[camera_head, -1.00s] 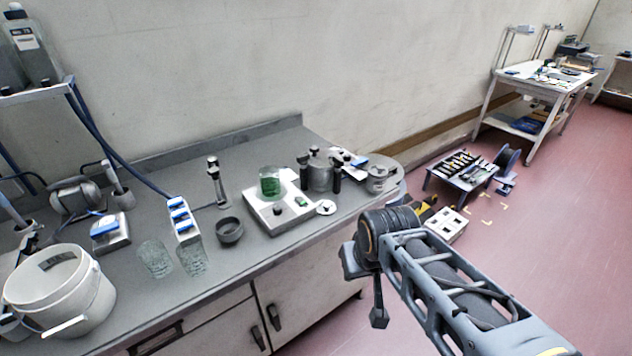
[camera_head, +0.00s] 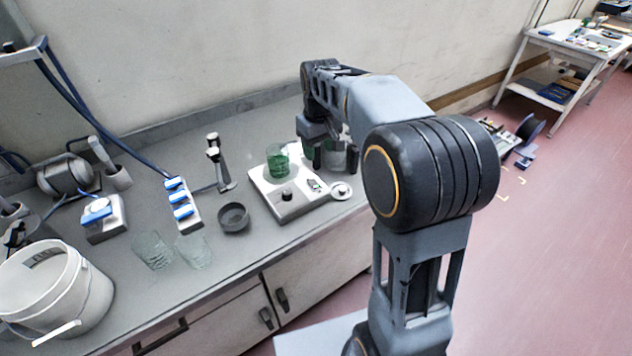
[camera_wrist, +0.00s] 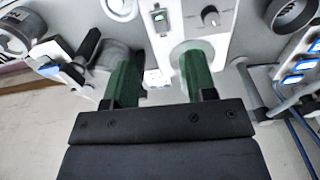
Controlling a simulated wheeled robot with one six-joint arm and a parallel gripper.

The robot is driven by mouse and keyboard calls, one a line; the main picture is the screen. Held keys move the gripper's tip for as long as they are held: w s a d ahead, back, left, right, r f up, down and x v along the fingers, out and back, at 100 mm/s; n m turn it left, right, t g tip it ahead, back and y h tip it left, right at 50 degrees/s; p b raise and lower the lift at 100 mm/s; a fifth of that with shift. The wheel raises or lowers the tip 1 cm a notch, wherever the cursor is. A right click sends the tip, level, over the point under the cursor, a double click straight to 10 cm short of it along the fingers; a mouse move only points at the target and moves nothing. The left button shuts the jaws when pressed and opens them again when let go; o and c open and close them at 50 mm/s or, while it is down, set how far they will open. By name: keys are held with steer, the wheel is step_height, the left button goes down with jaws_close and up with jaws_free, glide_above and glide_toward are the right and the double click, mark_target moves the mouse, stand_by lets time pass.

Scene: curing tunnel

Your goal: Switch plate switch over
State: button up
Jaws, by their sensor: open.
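The white plate (camera_head: 275,205) stands on the bench with a glass of green (camera_head: 277,160) on it, and it also shows in the wrist view (camera_wrist: 180,40). Its front bears a dark knob (camera_head: 287,195) and a small switch (camera_head: 313,186). In the wrist view the switch (camera_wrist: 160,18) lies near the top, left of the knob (camera_wrist: 210,16). My gripper (camera_head: 321,155) is above the bench at the plate's back right. In the wrist view its two green fingers (camera_wrist: 158,62) are spread with nothing held; the switch appears beyond their tips. The switch's position is too small to tell.
A dark cup (camera_head: 233,217), a power strip (camera_head: 182,203) and a small stand (camera_head: 218,162) are left of the plate. A white disc (camera_head: 341,190) lies at its right. Clear glasses (camera_head: 193,250) and a white bucket (camera_head: 55,290) stand farther left.

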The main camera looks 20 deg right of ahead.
mark_target(317, 186)
steer(key=f, duration=0.5)
steer(key=w+f, duration=0.1)
steer(key=f, duration=0.3)
steer(key=w+f, duration=0.1)
steer(key=f, duration=0.4)
steer(key=shift+w+f, duration=0.2)
steer(key=shift+f, duration=0.15)
